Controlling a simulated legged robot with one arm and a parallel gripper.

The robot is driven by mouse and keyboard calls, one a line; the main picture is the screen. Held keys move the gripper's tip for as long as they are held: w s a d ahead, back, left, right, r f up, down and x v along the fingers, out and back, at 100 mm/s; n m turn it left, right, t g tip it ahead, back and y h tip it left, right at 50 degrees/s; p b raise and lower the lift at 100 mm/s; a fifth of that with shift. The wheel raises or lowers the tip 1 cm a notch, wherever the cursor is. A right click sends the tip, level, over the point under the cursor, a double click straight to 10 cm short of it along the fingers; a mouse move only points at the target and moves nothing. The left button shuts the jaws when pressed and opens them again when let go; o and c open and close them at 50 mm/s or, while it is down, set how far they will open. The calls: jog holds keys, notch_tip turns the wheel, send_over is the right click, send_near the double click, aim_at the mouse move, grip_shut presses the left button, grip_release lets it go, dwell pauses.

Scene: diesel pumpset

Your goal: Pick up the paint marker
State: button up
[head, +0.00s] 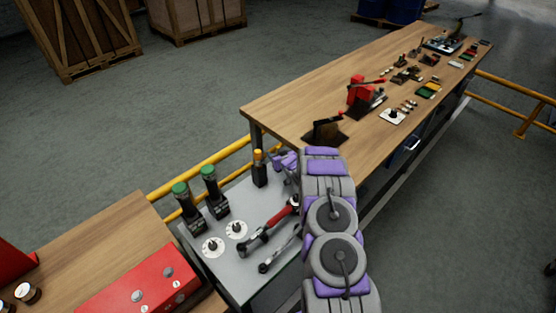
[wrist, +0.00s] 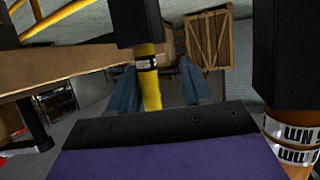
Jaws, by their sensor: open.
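The paint marker, as I take it, is the slim upright black piece with a yellow-orange end (head: 259,168), standing at the far edge of the grey table. My gripper (head: 280,161) is just right of it in the head view, at about its height, with its tips partly hidden by my arm. In the wrist view, the yellow and black marker (wrist: 151,90) with a white band lies between the two open fingers of my gripper (wrist: 157,75). I see no clear contact with either finger.
Two green-topped black items (head: 188,205) stand left of the marker. A red-handled tool (head: 282,213) and two white dials lie on the grey table (head: 222,232). In the wrist view, a large black and orange-brown cylinder (wrist: 290,125) is close on the right. A yellow rail (head: 222,155) runs behind.

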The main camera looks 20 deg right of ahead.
jog(key=shift+w+a+f, duration=0.1)
jog(key=shift+w+a, duration=0.05)
jog(key=shift+w, duration=0.35)
jog(key=shift+w+d+f, duration=0.1)
jog(key=shift+d+f, duration=0.1)
jog(key=shift+d, duration=0.95)
jog(key=shift+c, duration=1.1)
jog(key=shift+a+r, duration=0.15)
jog(key=shift+a, duration=0.75)
jog(key=c, duration=0.4)
jog(key=shift+c, duration=1.3)
jog(key=shift+d, duration=0.55)
jog(key=shift+a, duration=0.1)
